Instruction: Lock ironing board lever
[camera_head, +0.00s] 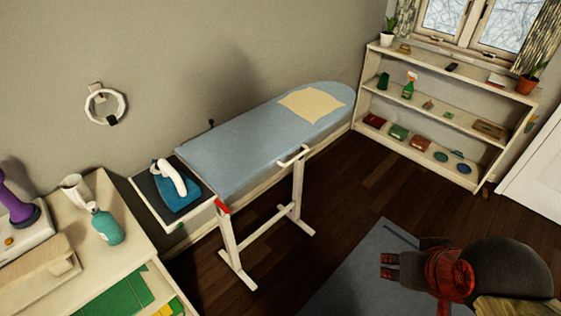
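The ironing board (240,140) stands along the wall in the head view, with a light blue cover and pale legs. A small red lever (222,207) sits at its near left corner, by the top of the front leg. Whether the lever is locked cannot be told at this size. My gripper (387,266) is at the lower right, above the grey mat and well to the right of the lever.
An iron (170,178) rests on the board's end tray. A folded yellow cloth (311,104) lies on the board. A dresser (120,262) with bottles stands at left, a shelf (440,114) at the back right. Dark floor is free between board and mat (345,275).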

